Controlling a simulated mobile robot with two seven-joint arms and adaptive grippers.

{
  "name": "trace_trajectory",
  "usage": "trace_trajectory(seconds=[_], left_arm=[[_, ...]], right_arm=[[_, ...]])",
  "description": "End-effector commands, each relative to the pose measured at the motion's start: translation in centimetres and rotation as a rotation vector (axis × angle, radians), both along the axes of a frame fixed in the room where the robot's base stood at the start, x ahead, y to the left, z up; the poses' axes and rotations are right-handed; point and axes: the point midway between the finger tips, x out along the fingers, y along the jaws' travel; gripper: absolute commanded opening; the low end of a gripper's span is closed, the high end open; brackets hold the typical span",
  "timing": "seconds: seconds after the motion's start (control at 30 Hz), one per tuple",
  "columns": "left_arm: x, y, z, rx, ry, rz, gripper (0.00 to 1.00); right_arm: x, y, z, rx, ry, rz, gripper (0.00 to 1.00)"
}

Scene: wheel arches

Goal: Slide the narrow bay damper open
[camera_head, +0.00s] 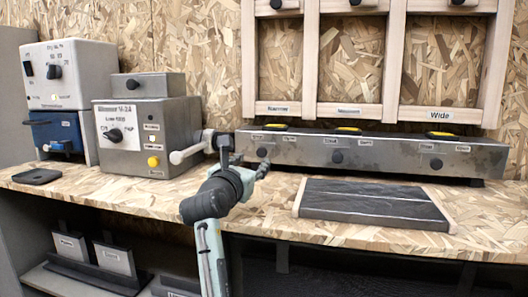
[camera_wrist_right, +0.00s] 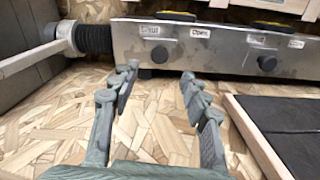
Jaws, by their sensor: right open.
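The narrow bay damper is the leftmost dark round knob (camera_head: 262,152) on the front of a long grey metal box (camera_head: 390,155), under the frame bay labelled Narrow. It sits below the left-hand, Shut label; an Open label is to its right. In the right wrist view the knob (camera_wrist_right: 159,52) shows beyond the fingertips. My right gripper (camera_head: 260,168) is just in front of and below the knob. Its fingers (camera_wrist_right: 157,82) are spread, with nothing between them, apart from the knob. My left gripper is not in view.
Two more knobs (camera_head: 337,156) (camera_head: 436,163) sit farther right on the box. A wood-edged dark panel (camera_head: 375,203) lies on the bench to the right of my gripper. Bare bench lies under the gripper.

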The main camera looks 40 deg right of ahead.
Motion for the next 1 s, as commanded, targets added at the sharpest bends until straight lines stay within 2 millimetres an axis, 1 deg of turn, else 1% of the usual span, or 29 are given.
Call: trace_trajectory(seconds=[0.17, 0.4, 0.6, 0.73, 0.97, 1.0], left_arm=[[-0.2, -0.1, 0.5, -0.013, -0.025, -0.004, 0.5], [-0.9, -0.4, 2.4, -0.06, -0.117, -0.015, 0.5], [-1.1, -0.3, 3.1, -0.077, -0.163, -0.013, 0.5], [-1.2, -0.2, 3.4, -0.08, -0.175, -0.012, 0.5], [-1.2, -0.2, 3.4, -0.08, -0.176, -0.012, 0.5], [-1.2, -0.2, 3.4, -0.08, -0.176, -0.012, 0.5]], right_arm=[[0.7, -0.8, 0.0, -0.001, 0.0, 0.0, 0.46], [3.1, -3.7, -0.1, -0.001, 0.001, -0.001, 0.46], [4.7, -5.5, 0.0, -0.001, 0.001, 0.001, 0.46], [5.0, -5.9, 0.0, -0.001, -0.001, 0.0, 0.46], [5.0, -6.0, 0.0, 0.0, 0.0, 0.001, 0.46], [5.0, -5.9, 0.0, 0.0, 0.0, 0.001, 0.41]])
